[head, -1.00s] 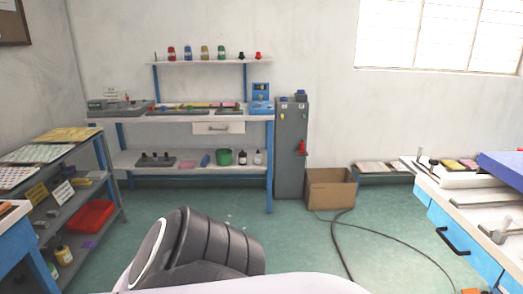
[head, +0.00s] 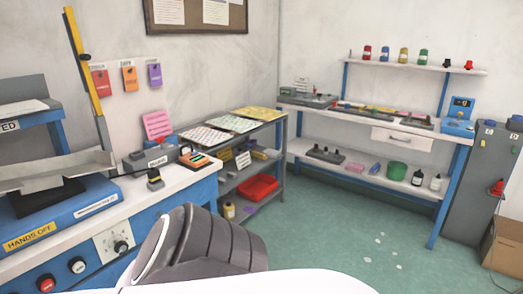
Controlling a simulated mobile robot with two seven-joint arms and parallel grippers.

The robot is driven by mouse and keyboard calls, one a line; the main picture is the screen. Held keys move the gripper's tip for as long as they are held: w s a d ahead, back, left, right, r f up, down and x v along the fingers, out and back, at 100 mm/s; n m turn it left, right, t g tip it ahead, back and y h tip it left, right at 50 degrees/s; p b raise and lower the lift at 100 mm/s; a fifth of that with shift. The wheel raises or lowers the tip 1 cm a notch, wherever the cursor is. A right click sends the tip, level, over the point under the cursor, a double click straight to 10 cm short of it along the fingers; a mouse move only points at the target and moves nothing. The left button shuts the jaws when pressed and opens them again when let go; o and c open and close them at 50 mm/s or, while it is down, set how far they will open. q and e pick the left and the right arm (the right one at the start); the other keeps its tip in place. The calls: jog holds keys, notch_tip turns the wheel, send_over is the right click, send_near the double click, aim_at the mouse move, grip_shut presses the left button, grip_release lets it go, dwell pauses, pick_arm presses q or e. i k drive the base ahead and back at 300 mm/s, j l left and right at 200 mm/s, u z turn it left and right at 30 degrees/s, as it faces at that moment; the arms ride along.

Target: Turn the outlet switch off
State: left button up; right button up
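I cannot make out a clear outlet switch in the head view. A white panel with a dark rotary knob (head: 121,246) is on the blue front of the workbench at the left. I cannot tell whether any of these is the outlet switch. Neither of my grippers is in view. A dark grey ribbed part of my own body shows at the bottom centre, in front of the bench's right end.
A blue machine marked "HANDS OFF" (head: 80,206) stands on the left bench. A shelf rack (head: 283,150) stands in the corner. A blue-legged table (head: 459,140) and a grey cabinet (head: 480,195) are at the right, near a cardboard box (head: 504,245). Green floor (head: 340,240) is open between them.

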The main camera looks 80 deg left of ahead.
aim_at(159, 139)
jog(key=u, duration=3.4)
jog(key=i+l, duration=0.2)
jog(key=i+l+u, duration=0.15)
jog(key=l, duration=0.25)
jog(key=i+l, duration=0.2)
jog(key=l, duration=0.15)
jog(key=i+l+u, duration=0.15)
jog(key=l, duration=0.15)
jog(key=i+l, duration=0.15)
jog(key=l, duration=0.2)
jog(key=i+l+u, duration=0.1)
jog(key=l, duration=0.25)
jog(key=i+l+u, duration=0.1)
jog(key=l, duration=0.25)
jog(key=i+l, duration=0.2)
jog(key=l, duration=0.15)
jog(key=u, duration=0.05)
